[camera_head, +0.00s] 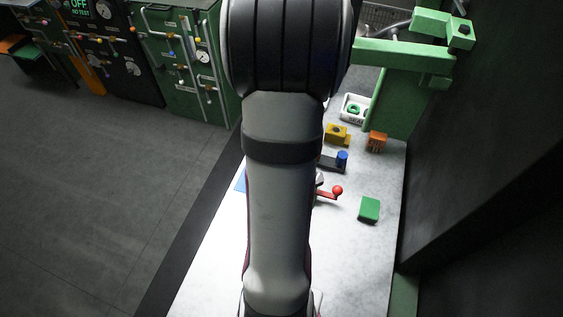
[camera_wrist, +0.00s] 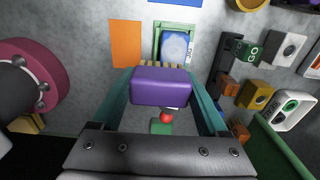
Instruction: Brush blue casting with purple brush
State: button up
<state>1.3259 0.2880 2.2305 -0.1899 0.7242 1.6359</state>
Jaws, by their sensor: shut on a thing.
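My gripper (camera_wrist: 163,88) is shut on the purple brush (camera_wrist: 160,88), its teal fingers on either side of the block-shaped handle. Tan bristles show along the brush's far edge in the wrist view. I cannot tell whether the bristles touch the frame or casting. In the head view my arm hides the gripper, brush and casting.
An orange pad (camera_wrist: 126,43) lies left of the frame. The bench's front right is clear.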

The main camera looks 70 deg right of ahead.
jog(key=shift+f, duration=0.55)
notch_tip(320, 180, up, 5)
jog(key=shift+f, duration=3.3)
jog(key=shift+d+f, duration=0.3)
jog(key=shift+f, duration=0.55)
jog(key=shift+c, duration=0.6)
jog(key=shift+d+f, duration=0.1)
jog(key=shift+d, duration=0.7)
jog(key=shift+c, duration=1.4)
jog(key=shift+d+f, duration=0.15)
jog(key=shift+d, duration=1)
grip_shut()
jog(key=shift+a, duration=2.25)
jog(key=shift+w+d, duration=0.45)
jog(key=shift+d, duration=0.3)
jog(key=shift+w+d, duration=0.45)
jog(key=shift+d, duration=0.3)
jog(key=shift+w+d, duration=0.45)
jog(key=shift+d, duration=0.3)
jog(key=shift+a, duration=2.4)
jog(key=d, duration=0.5)
jog(key=shift+a, duration=2.4)
jog(key=shift+d, duration=2.35)
notch_tip(320, 180, up, 9)
